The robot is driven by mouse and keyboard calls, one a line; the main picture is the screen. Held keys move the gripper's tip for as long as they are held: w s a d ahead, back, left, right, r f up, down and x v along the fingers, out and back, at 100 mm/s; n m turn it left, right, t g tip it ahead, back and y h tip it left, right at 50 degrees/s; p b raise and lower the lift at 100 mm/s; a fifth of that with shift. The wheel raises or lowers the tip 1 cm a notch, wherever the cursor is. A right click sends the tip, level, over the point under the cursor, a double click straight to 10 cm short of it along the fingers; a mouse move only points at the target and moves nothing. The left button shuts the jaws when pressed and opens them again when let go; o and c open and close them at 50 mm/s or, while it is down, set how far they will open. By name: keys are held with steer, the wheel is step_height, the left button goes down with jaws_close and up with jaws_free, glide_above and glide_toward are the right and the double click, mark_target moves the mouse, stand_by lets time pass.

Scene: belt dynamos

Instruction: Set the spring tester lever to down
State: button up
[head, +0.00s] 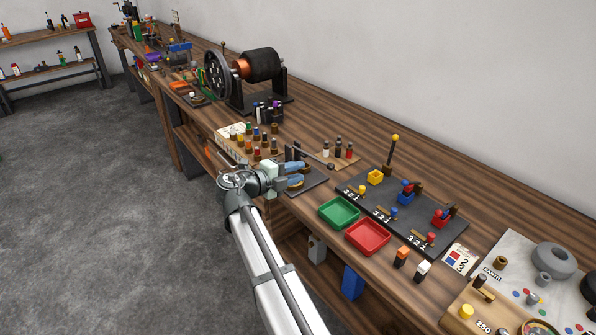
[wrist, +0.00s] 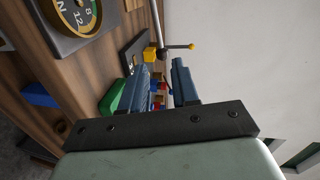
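The spring tester stands beside my gripper, with a dark base (head: 312,184) partly hidden by the gripper. Its lever (head: 312,158) is a thin grey rod with a black ball knob, pointing right along the bench and looking roughly level. The lever (wrist: 156,22) crosses the top of the wrist view, its ball beyond the fingertips. A brass-rimmed dial (wrist: 80,16) on a dark plate shows at the upper left there. My gripper (head: 304,173) has two blue fingers, spread apart with nothing between them; they also show in the wrist view (wrist: 163,72). The gripper is apart from the lever.
Small bottles (head: 338,148) stand behind the lever. A dynamo (head: 262,65) stands farther left.

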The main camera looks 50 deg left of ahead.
steer(key=shift+m+h, duration=0.3)
steer(key=shift+m, duration=0.3)
steer(key=w+r, duration=0.1)
steer(key=w+d+r, duration=0.1)
steer(key=w+r, duration=0.1)
steer(key=w+d+r, duration=0.1)
steer(key=r, duration=0.1)
steer(key=shift+w+d+r, duration=0.1)
steer(key=shift+w, duration=0.3)
steer(key=c, duration=0.4)
steer(key=w+r+m, duration=0.1)
steer(key=w+r, duration=0.1)
steer(key=r, duration=0.2)
steer(key=w+d+r+g, duration=0.1)
steer(key=w+r, duration=0.1)
steer(key=r, duration=0.2)
steer(key=w+d+r+m+g, duration=0.1)
steer(key=w+r, duration=0.1)
steer(key=r, duration=0.2)
steer(key=shift+w+d+r+m, duration=0.15)
steer(key=shift+w+m, duration=0.15)
jaws_close()
steer(key=s+a+f+n+g+y, duration=0.1)
steer(key=s+a+n+g, duration=0.2)
steer(key=s+n+g, duration=0.5)
steer(key=n, duration=1.2)
glide_toward(330, 164)
steer(key=x, duration=0.6)
steer(key=shift+w+f, duration=0.15)
steer(key=shift+f, duration=0.2)
